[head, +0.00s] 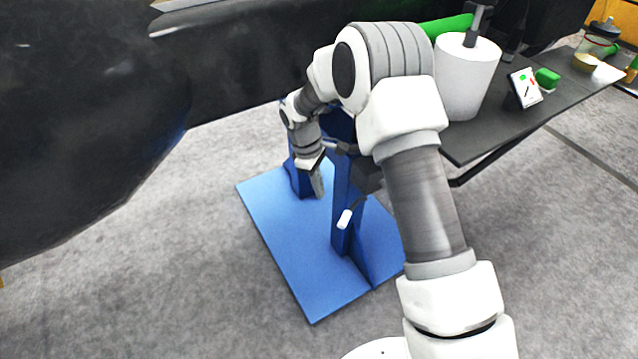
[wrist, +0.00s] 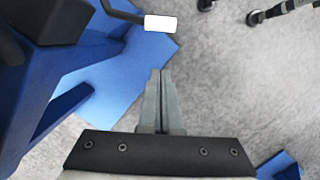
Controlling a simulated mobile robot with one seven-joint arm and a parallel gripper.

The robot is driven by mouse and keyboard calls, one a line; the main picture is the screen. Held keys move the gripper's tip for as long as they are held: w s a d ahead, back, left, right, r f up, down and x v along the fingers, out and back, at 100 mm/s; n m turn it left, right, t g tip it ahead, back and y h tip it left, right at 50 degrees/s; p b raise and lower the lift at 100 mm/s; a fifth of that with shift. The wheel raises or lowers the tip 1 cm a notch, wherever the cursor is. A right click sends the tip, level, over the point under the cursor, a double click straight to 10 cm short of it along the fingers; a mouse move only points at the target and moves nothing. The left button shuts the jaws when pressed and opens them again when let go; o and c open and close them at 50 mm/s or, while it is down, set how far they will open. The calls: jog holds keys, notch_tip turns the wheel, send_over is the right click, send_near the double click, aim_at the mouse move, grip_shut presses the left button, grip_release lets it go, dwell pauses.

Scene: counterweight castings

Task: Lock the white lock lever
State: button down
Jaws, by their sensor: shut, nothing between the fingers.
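The white lock lever (head: 345,218) shows in the head view as a white grip on a thin dark rod, beside a blue upright of the stand. In the wrist view the white grip (wrist: 160,23) is near the top, beyond my fingertips and apart from them. My gripper (head: 318,186) points down among the blue uprights, behind and to the left of the white grip in the head view. In the wrist view my gripper (wrist: 159,74) has its two grey fingers together, with nothing between them. The lever's pivot is partly hidden by the upright and my arm.
The blue stand's base plate (head: 285,235) lies on the grey carpet. A large black casting (head: 90,110) fills the left. A dark table (head: 560,95) at the right bears a white cylinder (head: 466,75) and a small tablet (head: 525,88). Open floor lies in front.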

aim_at(345, 220)
jog(key=s+d+f+b, duration=0.1)
jog(key=d+f+b, duration=0.1)
jog(key=d+f, duration=0.2)
jog(key=shift+s+x, duration=0.2)
jog(key=shift+x, duration=1)
jog(key=shift+r, duration=0.1)
jog(key=shift+s+d+n, duration=0.2)
jog(key=shift+n, duration=0.2)
